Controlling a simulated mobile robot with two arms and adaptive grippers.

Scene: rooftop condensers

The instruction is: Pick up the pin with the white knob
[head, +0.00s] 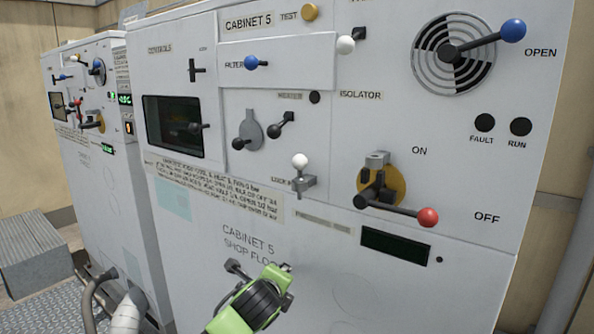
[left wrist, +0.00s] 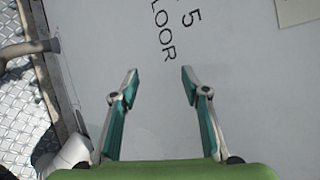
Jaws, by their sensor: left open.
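A pin with a white knob (head: 300,161) stands upright in a small grey bracket (head: 303,181) on the front of the white cabinet (head: 330,285), beside a partly readable label. A second white knob (head: 345,45) sits on a short lever at the upper right of the filter panel. My left gripper (head: 260,268) is low in front of the cabinet, below and left of the bracketed pin. In the left wrist view the left gripper (left wrist: 160,72) is open and empty, facing the cabinet's lettering; no pin shows there. My right gripper is not in view.
A red-knobbed handle (head: 428,217) sticks out right of the pin. Blue knobs (head: 256,63) and dark levers (head: 282,124) also stick out of the panel. A second cabinet (head: 105,170) stands at left. The lower cabinet face is mostly bare.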

